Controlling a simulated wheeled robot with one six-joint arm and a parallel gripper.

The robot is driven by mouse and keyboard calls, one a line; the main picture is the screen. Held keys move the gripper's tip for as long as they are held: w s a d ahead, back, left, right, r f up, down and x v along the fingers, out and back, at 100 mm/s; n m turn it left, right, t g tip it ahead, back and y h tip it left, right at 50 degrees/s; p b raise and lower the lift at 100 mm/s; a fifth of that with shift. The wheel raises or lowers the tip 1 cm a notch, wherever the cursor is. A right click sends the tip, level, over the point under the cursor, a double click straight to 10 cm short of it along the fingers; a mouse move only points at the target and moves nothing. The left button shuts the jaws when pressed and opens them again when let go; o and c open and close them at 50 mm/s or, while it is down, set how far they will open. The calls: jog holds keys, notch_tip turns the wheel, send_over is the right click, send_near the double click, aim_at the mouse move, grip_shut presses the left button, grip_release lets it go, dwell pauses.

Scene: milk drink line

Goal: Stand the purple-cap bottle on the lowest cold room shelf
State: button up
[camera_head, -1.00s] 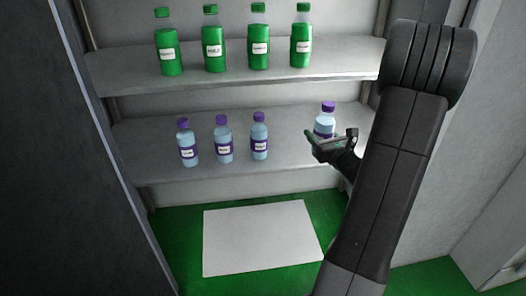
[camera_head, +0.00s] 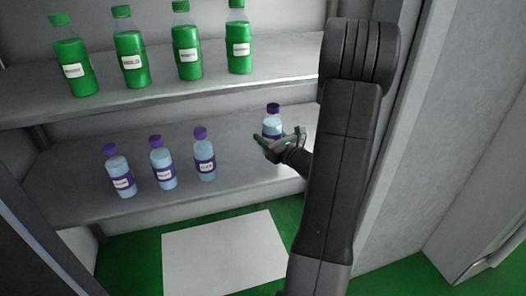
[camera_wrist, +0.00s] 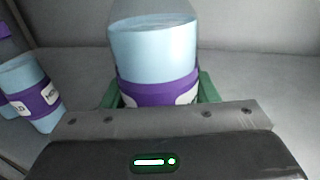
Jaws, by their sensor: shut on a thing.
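My gripper (camera_head: 279,142) is shut on the purple-cap bottle (camera_head: 272,122), a clear bottle of pale blue liquid with a purple label band. The bottle is upright at the right end of the lower shelf (camera_head: 80,208). In the wrist view the held bottle (camera_wrist: 155,60) fills the middle, with green finger pads on both sides of its label. Its base is hidden by my gripper, so I cannot tell whether it touches the shelf.
Several similar purple-cap bottles stand in a row to the left, the nearest one (camera_head: 205,158) with a clear gap. Green bottles (camera_head: 186,52) stand on the shelf above (camera_head: 110,98). A white sheet (camera_head: 222,255) lies on the green floor. The cold room's side wall is close on the right.

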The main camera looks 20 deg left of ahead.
jog(key=shift+f+b, duration=0.65)
jog(key=shift+f, duration=1.2)
jog(key=shift+f, duration=0.2)
jog(key=o, duration=1.3)
jog(key=shift+o, duration=0.2)
jog(key=shift+r, duration=0.15)
